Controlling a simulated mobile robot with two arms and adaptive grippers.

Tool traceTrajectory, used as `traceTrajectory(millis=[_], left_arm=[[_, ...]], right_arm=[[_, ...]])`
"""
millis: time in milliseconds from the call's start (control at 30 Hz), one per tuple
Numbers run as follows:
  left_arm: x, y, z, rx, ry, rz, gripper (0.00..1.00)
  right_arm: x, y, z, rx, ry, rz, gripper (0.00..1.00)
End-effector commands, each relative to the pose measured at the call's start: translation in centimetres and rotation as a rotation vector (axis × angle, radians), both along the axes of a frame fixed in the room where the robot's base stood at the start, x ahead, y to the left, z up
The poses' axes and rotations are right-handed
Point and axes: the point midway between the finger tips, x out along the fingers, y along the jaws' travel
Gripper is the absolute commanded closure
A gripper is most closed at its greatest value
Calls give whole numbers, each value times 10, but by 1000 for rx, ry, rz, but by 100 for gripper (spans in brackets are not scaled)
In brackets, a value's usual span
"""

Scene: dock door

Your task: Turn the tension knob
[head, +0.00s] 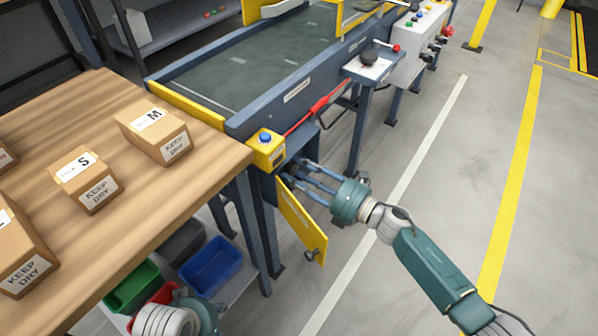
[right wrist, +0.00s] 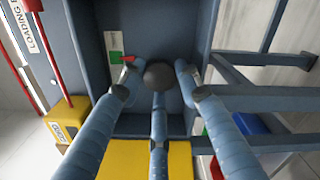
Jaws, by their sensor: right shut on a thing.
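The tension knob (right wrist: 158,75) is a dark round knob inside a blue-grey box under the conveyor's near end. A white label with a green patch (right wrist: 115,56) and a red pointer lies just left of it. My right gripper (head: 298,172) reaches into the box, and in the right wrist view its three blue fingers (right wrist: 158,88) are closed around the knob. In the head view the fingers and box hide the knob. My left gripper (head: 203,315) shows only as a teal part at the bottom edge, its fingers out of sight.
A yellow door panel (head: 302,222) hangs open below my right gripper. A yellow box with a blue button (head: 265,148) sits above it. A wooden table (head: 95,105) with cartons is at left, with coloured bins (head: 210,268) below. The floor at right is clear.

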Motion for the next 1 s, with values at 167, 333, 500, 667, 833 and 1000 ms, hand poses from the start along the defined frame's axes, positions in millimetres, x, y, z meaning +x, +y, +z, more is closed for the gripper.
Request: traceTrajectory(millis=[167,333,500,667,833,1000], left_arm=[[0,0,-1,0,0,0,60],[0,0,0,0,0,1,60],[1,-1,1,-1,-3,0,60],[1,0,1,0,-2,0,60],[0,0,1,0,-1,0,60],[0,0,1,0,-1,0,60]], right_arm=[[-6,2,-9,-10,10,10,59],[-5,1,-8,-8,8,7,59],[-6,-4,-7,-7,7,5,59],[-21,-24,-7,-9,7,4,59],[-43,-54,-6,-8,7,5,59],[-62,-79,-5,-8,6,6,59]])
